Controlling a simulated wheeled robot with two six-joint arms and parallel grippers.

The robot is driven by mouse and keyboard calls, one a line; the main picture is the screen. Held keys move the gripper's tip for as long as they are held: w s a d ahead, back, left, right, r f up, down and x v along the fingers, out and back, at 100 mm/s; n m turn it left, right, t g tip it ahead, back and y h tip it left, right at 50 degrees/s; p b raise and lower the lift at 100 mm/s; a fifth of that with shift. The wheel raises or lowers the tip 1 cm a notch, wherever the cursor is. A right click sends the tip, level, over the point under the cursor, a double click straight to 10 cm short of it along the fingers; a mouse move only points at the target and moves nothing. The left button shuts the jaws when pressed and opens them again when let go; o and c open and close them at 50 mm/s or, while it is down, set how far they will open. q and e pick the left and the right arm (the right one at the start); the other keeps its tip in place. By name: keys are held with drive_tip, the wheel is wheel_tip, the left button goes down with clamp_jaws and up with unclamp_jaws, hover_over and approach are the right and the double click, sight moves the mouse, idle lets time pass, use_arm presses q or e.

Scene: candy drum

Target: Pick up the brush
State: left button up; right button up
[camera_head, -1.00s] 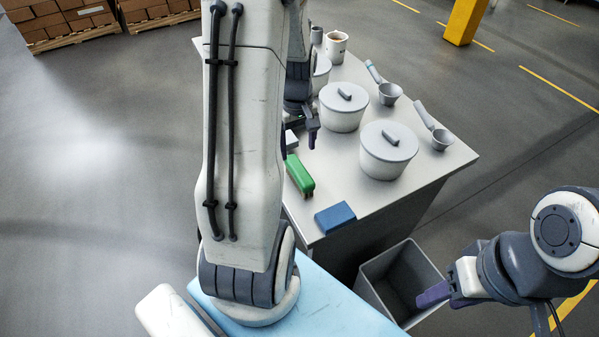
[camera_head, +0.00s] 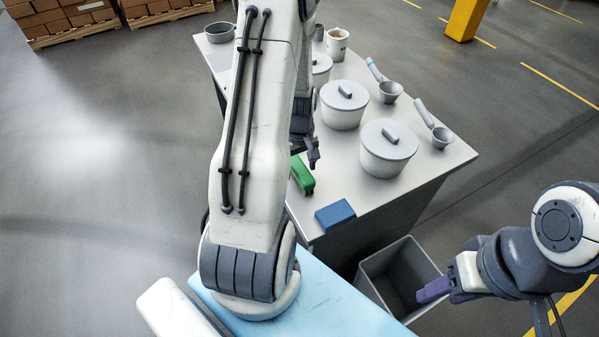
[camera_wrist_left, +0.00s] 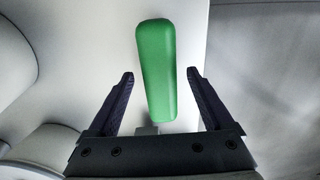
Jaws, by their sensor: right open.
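The green brush (camera_head: 302,175) lies near the left edge of the grey table, partly covered by my left arm. My left gripper (camera_head: 313,154) is just beyond the brush, mostly hidden behind my own arm. In the left wrist view my left gripper (camera_wrist_left: 160,78) is open, with the green brush (camera_wrist_left: 156,65) showing lengthwise between its two fingers. Gaps show on both sides, so nothing is gripped. My right gripper (camera_head: 440,291) is open and empty in front of the grey bin.
A blue block (camera_head: 335,215) lies at the near table corner. Lidded pots (camera_head: 388,150) (camera_head: 343,106), ladles (camera_head: 442,137), a mug (camera_head: 337,45) and a dark bowl (camera_head: 219,32) stand on the table (camera_head: 440,170). An open grey bin (camera_head: 385,265) stands below the near edge.

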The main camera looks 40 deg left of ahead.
use_arm(q)
clamp_jaws()
